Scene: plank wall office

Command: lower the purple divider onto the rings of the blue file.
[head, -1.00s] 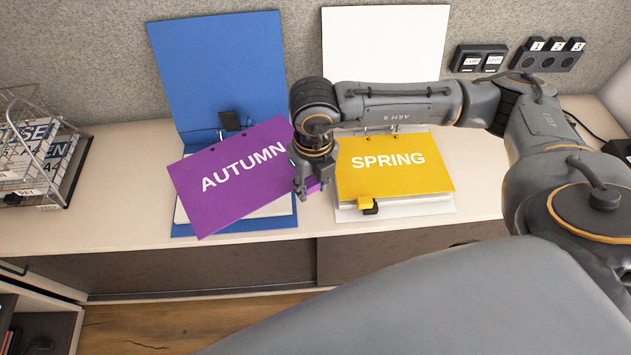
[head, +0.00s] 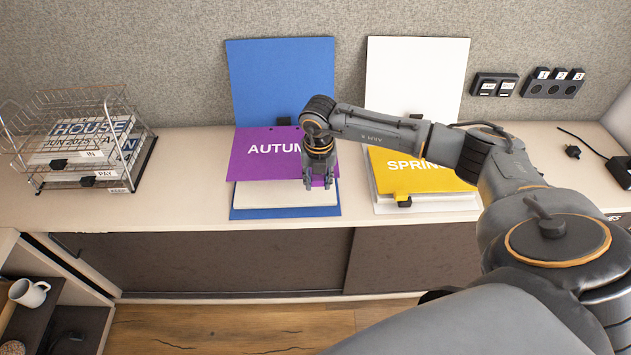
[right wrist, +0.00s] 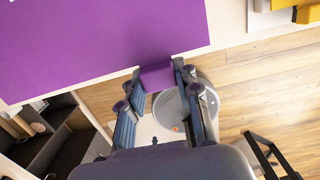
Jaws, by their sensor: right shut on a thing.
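The purple divider (head: 262,168), lettered AUTUMN, is over the open blue file (head: 283,82) in the head view. Its sides look nearly in line with the file's, and the file's pale paper shows below its front edge. My right gripper (head: 320,186) is shut on the divider's front edge near its right corner. In the right wrist view the purple sheet (right wrist: 100,45) fills the upper left, with its tab between the fingers. The blue file's rings are hidden behind the divider and my arm. I cannot tell the gap to the rings. My left gripper is out of view.
A white file (head: 418,75) with a yellow SPRING divider (head: 405,180) lies open to the right. A wire tray (head: 80,120) with papers stands at the left. Switches and sockets (head: 552,84) are on the back wall. The cabinet top between tray and blue file is clear.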

